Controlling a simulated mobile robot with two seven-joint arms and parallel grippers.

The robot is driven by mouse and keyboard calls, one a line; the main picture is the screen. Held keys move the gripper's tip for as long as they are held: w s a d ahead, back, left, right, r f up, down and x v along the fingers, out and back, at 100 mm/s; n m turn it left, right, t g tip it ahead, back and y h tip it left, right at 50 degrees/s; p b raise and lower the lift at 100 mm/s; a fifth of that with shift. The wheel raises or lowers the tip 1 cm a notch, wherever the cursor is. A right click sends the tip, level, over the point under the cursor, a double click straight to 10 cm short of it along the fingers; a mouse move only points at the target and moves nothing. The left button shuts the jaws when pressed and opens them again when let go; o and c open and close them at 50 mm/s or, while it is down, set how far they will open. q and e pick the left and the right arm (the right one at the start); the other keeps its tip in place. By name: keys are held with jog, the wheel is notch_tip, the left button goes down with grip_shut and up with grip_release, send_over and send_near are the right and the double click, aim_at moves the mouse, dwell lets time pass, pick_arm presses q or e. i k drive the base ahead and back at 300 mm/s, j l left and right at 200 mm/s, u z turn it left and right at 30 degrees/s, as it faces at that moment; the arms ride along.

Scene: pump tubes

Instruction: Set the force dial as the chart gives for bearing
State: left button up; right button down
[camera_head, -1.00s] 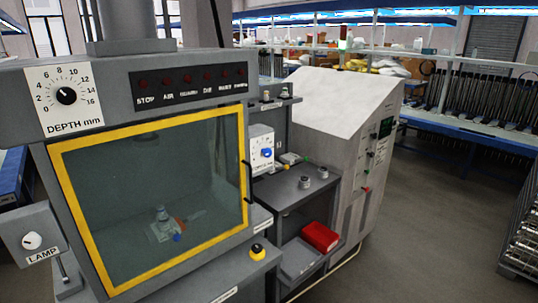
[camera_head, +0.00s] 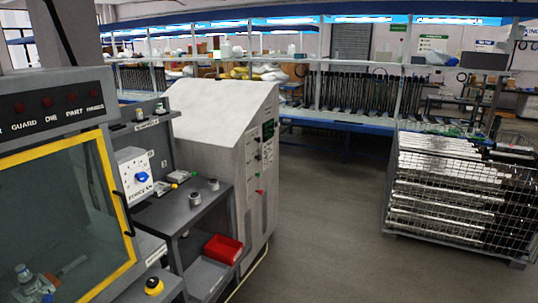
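The force dial (camera_head: 142,177) is a blue knob on a white plate marked FORCE, on the side of the press just right of its yellow-framed window. The plate's scale marks and the knob's exact setting are too small to read. No chart that I can make out is in view. Neither of my grippers is in view.
The press window (camera_head: 60,205) fills the lower left. A grey shelf stand (camera_head: 165,215) beside the dial holds small metal parts and a red bin (camera_head: 223,249). A grey cabinet (camera_head: 240,150) stands behind it. A wire crate (camera_head: 455,195) stands at right. The floor between is clear.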

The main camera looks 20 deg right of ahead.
aim_at(142, 177)
jog(key=i+l, duration=0.1)
jog(key=l, duration=0.3)
jog(key=i+l, duration=0.15)
jog(key=l, duration=0.25)
jog(key=i+l, duration=0.1)
jog(key=l, duration=0.25)
jog(key=i+l+z, duration=0.1)
jog(key=l, duration=0.3)
jog(key=i+l, duration=0.15)
jog(key=l, duration=0.25)
jog(key=i+l, duration=0.15)
jog(key=l, duration=0.2)
jog(key=i+l, duration=0.1)
jog(key=l, duration=0.3)
jog(key=i+l, duration=0.15)
jog(key=l, duration=0.2)
jog(key=j+u, duration=0.35)
jog(key=i+j+u, duration=0.1)
jog(key=u, duration=0.3)
jog(key=i+j+u, duration=0.15)
jog(key=u, duration=0.2)
